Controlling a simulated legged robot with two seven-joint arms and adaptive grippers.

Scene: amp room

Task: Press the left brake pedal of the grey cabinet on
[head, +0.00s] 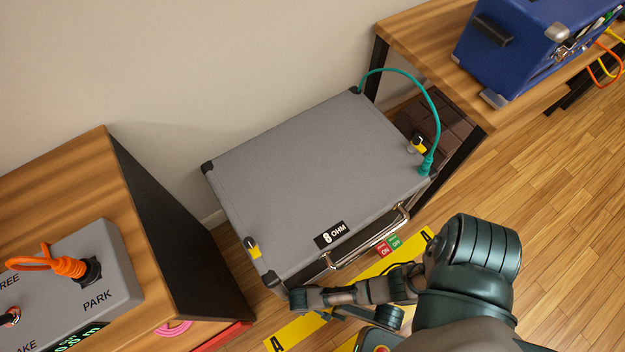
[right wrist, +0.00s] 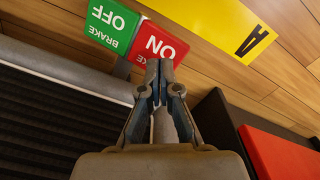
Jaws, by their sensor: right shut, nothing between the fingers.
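The grey cabinet (head: 305,170) stands by the wall, marked "8 OHM". By its front right, a red ON plate (head: 382,250) and green OFF plate (head: 395,242) show. In the right wrist view, a red BRAKE ON plate (right wrist: 160,44) and green BRAKE OFF plate (right wrist: 110,23) lie just beyond my right gripper (right wrist: 159,66). They seem to be the left pedal, which my arm hides in the head view. My right gripper (head: 298,300) is shut and empty at the cabinet's front left corner. Its fingertips overlap the red plate's edge; contact is unclear. My left gripper is not in view.
A wooden bench (head: 55,185) with a grey PARK box (head: 110,260) stands left, with a red item (head: 225,338) low at its front. A blue case (head: 530,45) sits on the right bench. Yellow floor tape (head: 285,333) runs along the cabinet. Floor at right is clear.

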